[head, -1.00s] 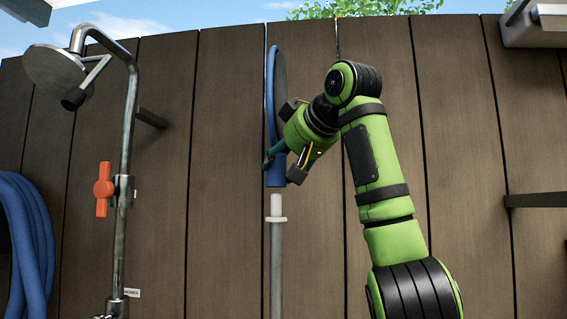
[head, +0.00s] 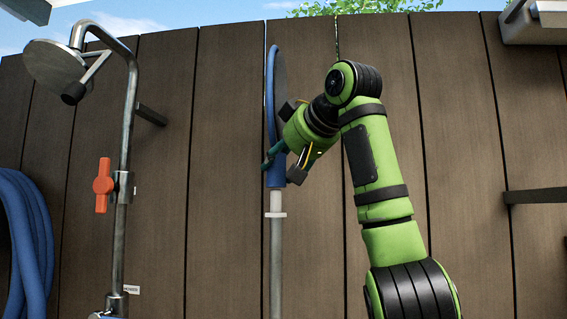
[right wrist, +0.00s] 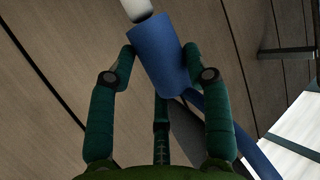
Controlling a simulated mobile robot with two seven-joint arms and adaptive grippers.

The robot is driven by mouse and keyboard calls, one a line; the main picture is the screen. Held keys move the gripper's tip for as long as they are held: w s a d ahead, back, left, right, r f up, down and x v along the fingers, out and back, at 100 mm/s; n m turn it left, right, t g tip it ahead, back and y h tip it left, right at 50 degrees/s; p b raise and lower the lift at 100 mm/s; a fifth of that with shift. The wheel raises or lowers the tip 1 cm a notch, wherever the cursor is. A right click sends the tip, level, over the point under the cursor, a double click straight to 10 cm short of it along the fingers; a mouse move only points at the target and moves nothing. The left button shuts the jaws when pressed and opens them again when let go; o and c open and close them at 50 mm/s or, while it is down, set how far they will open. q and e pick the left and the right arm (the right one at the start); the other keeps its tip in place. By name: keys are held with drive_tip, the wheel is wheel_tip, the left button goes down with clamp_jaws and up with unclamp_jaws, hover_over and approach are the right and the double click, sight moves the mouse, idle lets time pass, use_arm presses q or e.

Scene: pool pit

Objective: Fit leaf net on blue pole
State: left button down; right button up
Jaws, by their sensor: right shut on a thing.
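The leaf net has a blue hoop (head: 270,85) with dark mesh, standing upright and seen nearly edge-on in the head view. Its blue socket (head: 275,175) points down. My right gripper (head: 276,158) is shut on this socket; the right wrist view shows both green fingers around the blue socket (right wrist: 162,55). Directly below stands an upright pole (head: 276,265), which looks grey rather than blue, with a pale tip and white collar (head: 276,215). The tip (right wrist: 137,10) meets the socket's mouth; I cannot tell how far inside it is. My left gripper is out of view.
A brown plank fence (head: 230,160) stands behind. At left are a metal shower (head: 130,150) with an orange valve handle (head: 103,185) and a coiled blue hose (head: 28,240). A dark bracket (head: 535,197) juts in at right. Bare fence separates the pole and shower.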

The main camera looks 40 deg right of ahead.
sight(284, 186)
drive_tip(key=shift+f+b, duration=0.95)
drive_tip(key=shift+f, duration=0.15)
drive_tip(key=shift+f, duration=0.1)
drive_tip(key=shift+f+b, duration=0.7)
drive_tip(key=shift+b, duration=0.05)
drive_tip(key=shift+f, duration=0.15)
drive_tip(key=shift+f+b, duration=0.3)
drive_tip(key=shift+b, duration=0.05)
drive_tip(key=o, duration=1.4)
drive_tip(key=o, duration=0.5)
drive_tip(key=shift+c, duration=0.2)
